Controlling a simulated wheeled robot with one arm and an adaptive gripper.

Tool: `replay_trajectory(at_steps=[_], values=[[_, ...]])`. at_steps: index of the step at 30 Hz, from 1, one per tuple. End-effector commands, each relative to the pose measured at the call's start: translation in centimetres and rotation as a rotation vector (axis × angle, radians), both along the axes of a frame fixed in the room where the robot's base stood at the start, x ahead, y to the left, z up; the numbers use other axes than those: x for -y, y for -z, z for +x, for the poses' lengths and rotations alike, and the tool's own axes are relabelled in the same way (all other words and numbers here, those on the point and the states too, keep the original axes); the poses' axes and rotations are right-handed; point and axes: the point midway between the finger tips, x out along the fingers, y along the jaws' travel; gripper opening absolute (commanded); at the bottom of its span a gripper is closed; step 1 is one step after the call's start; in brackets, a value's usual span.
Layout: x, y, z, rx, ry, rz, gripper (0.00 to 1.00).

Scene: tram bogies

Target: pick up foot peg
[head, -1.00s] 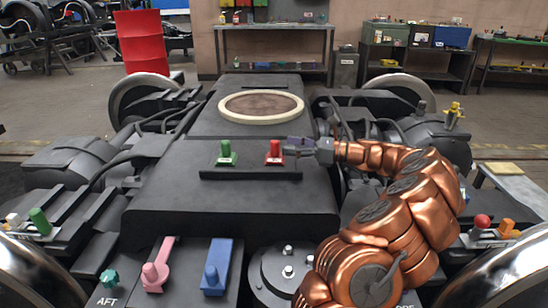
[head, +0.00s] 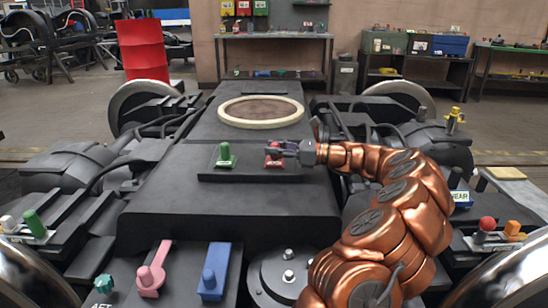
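A red peg (head: 273,162) with a flat base stands on a dark strip on the central bogie block. A green peg (head: 225,156) of similar shape stands upright to its left on the same strip. Nothing shows which piece is the foot peg. My gripper (head: 278,150) reaches in from the right at the red peg, its dark fingers covering the peg's upper part. The fingers are too small to tell whether they are closed on it or only around it.
A pink piece (head: 152,270) and a blue piece (head: 214,272) lie at the near edge. A pale ring (head: 261,110) lies on the block behind. A yellow fitting (head: 453,120) stands at right. Red and orange knobs sit at lower right, white and green ones at lower left.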

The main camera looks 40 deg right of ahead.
Motion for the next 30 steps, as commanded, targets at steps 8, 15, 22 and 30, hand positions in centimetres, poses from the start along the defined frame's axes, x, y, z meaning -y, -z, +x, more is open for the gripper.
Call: replay_trajectory(at_steps=[8, 15, 22, 30], values=[[0.0, 0.0, 0.0, 0.000, 0.000, 0.000, 0.00], [0.0, 0.0, 0.0, 0.000, 0.000, 0.000, 0.00], [0.0, -1.8, 0.0, 0.001, 0.000, -0.001, 0.00], [0.9, -4.1, -2.4, 0.001, 0.004, 0.002, 0.00]])
